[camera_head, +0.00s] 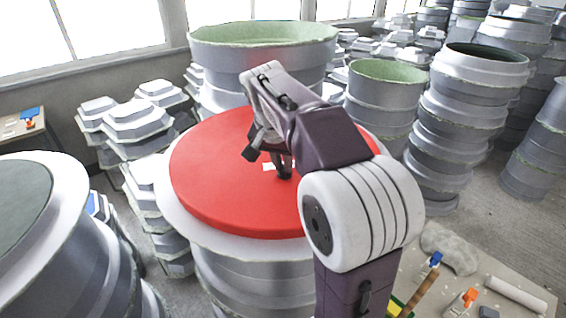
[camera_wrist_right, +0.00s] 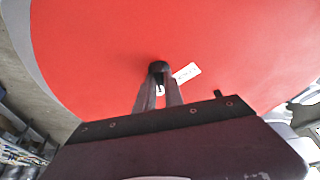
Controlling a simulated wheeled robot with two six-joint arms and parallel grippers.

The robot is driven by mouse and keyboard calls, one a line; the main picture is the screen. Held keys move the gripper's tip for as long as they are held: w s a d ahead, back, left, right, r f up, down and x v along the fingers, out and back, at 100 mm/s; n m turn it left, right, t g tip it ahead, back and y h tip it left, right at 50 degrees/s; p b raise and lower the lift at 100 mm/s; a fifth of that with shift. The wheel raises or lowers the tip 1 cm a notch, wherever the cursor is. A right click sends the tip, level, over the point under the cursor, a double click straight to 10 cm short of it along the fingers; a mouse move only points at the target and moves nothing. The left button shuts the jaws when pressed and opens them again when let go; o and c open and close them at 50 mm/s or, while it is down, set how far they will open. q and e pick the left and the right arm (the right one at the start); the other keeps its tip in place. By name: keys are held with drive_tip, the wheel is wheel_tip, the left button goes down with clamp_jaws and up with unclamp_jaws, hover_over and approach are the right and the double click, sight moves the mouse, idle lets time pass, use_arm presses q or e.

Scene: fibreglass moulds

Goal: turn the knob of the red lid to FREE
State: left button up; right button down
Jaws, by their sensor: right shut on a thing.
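The red lid (camera_head: 225,185) lies flat on top of a round grey-white mould in the middle of the head view. It fills most of the right wrist view (camera_wrist_right: 110,50). My right gripper (camera_head: 283,172) reaches down over the lid's middle. In the right wrist view my right gripper's fingers (camera_wrist_right: 158,92) are shut on the dark knob (camera_wrist_right: 158,67). A white label (camera_wrist_right: 187,72) lies on the lid beside the knob; its lettering is too small to read. My left gripper is not in view.
A large mould with a grey-green top (camera_head: 25,200) stands at the left front. Tall stacks of moulds (camera_head: 440,120) stand at the back right. A table (camera_head: 500,290) at the lower right holds tools and a white roll (camera_head: 516,294).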

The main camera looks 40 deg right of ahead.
drive_tip(key=shift+f+m+g, duration=0.1)
drive_tip(key=shift+m+g, duration=0.4)
drive_tip(key=shift+m, duration=0.6)
drive_tip(key=c, duration=1.5)
unclamp_jaws()
drive_tip(key=shift+o, duration=0.3)
drive_tip(key=shift+d, duration=0.25)
drive_tip(key=v, duration=0.9)
